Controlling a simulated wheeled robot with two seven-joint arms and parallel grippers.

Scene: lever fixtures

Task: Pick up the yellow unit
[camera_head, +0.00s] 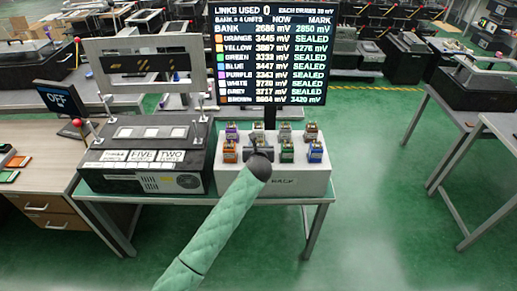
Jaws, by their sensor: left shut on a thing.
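The white rack (285,181) stands on the table with small coloured units in two rows. My left gripper (260,141) is over the front row, between the orange unit (230,152) and the green unit (287,151). It is shut on a unit there, at the yellow unit's place. The gripper and wrist hide nearly all of that unit, so I cannot tell if it is off the rack. The blue unit (315,152) is at the right end of the front row. My right gripper is not in view.
A dark bank box (145,158) with labelled slots and a raised frame stands left of the rack. A screen (270,55) behind the rack lists mV readings and "LINKS USED 0". A small sign (60,100) reads "OFF".

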